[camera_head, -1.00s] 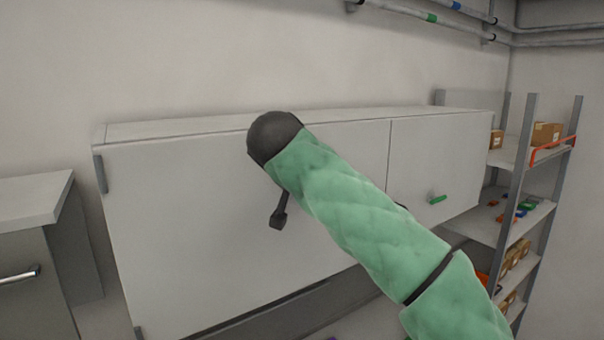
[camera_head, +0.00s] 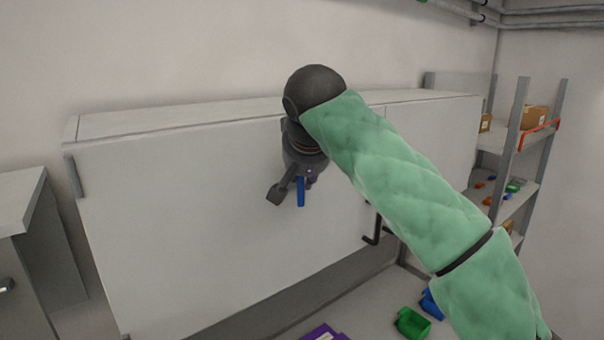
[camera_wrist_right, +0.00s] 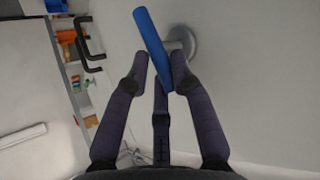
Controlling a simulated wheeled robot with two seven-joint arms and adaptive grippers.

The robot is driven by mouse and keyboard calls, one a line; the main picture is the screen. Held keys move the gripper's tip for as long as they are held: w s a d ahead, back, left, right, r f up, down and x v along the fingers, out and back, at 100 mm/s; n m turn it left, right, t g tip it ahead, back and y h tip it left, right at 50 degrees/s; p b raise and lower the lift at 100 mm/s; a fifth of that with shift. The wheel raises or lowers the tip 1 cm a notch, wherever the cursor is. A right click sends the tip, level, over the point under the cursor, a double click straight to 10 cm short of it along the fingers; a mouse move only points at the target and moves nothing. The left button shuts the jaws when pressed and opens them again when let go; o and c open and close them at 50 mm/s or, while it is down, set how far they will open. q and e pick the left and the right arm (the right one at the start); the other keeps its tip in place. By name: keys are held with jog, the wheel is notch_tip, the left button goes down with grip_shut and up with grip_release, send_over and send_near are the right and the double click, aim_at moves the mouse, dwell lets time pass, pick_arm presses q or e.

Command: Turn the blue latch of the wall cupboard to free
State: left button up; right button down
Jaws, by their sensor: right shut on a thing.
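The wall cupboard (camera_head: 190,215) has a pale front. Its blue latch (camera_head: 301,192) shows below my right gripper (camera_head: 302,176) as a short bar pointing down. In the right wrist view, the latch (camera_wrist_right: 153,45) is a slanted blue bar in front of a round grey mount (camera_wrist_right: 186,40) on the pale panel. My right gripper's dark fingers (camera_wrist_right: 160,78) are closed around the bar's lower part, and its upper part sticks out past the fingertips. My arm covers part of the cupboard front. My left gripper is not in view.
A black handle (camera_head: 373,232) is on the cupboard, right of the latch. Shelves (camera_head: 515,205) with boxes and small bins stand at the right. Below are a green bin (camera_head: 412,323) and a blue bin (camera_head: 431,304). A grey cabinet (camera_head: 25,265) stands at the left.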

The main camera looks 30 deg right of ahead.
jog(key=shift+a+f, duration=0.1)
jog(key=shift+f, duration=0.2)
jog(key=c, duration=1)
grip_release()
jog(key=shift+c, duration=0.2)
jog(key=shift+w, duration=0.15)
jog(key=shift+r, duration=0.1)
jog(key=v, duration=1.2)
jog(key=shift+w, duration=0.1)
